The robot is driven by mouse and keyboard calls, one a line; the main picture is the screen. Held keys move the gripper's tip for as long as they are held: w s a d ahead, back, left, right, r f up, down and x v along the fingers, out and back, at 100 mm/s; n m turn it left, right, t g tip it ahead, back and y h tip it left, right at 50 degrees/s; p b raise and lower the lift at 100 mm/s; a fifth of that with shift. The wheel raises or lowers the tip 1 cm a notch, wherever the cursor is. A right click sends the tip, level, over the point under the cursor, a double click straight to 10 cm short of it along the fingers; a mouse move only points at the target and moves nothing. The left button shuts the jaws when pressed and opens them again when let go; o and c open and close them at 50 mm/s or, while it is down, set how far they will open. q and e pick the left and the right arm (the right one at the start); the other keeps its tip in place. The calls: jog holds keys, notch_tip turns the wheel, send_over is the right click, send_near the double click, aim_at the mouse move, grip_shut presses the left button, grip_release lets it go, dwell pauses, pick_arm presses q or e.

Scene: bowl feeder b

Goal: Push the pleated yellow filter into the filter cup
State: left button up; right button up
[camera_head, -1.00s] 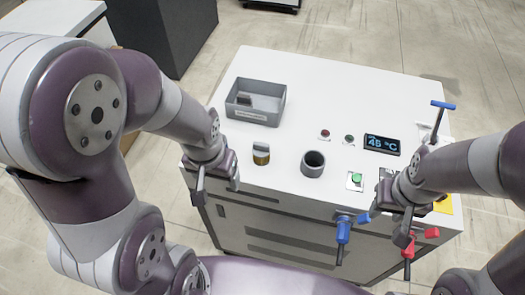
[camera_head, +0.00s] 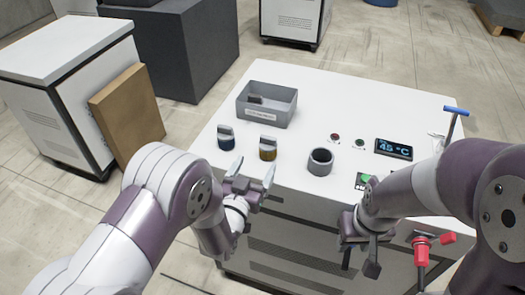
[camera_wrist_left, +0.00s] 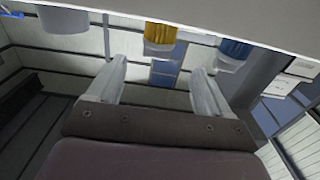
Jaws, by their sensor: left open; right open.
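The yellow filter (camera_head: 268,154) has a pale top and stands upright on the white table, left of the dark grey filter cup (camera_head: 320,162). The cup is round and open-topped, and its inside looks empty. My left gripper (camera_head: 254,170) is open and empty, just in front of the yellow filter at the table's front edge. In the left wrist view, the yellow filter (camera_wrist_left: 160,36) appears upside down beyond and between the open fingers (camera_wrist_left: 157,82). My right gripper (camera_head: 360,252) is open and empty, low in front of the table's front edge.
A similar blue filter (camera_head: 226,143) stands left of the yellow one. A grey bin (camera_head: 267,108) sits behind them. Buttons (camera_head: 335,138), a 45 °C display (camera_head: 394,149) and a red-handled valve (camera_head: 421,250) are to the right.

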aim_at(267, 144)
pick_arm(q)
jog(key=p+x, duration=0.1)
jog(key=x, duration=0.9)
jog(key=shift+d+r, duration=0.1)
jog(key=shift+d, duration=0.05)
jog(key=c, duration=1)
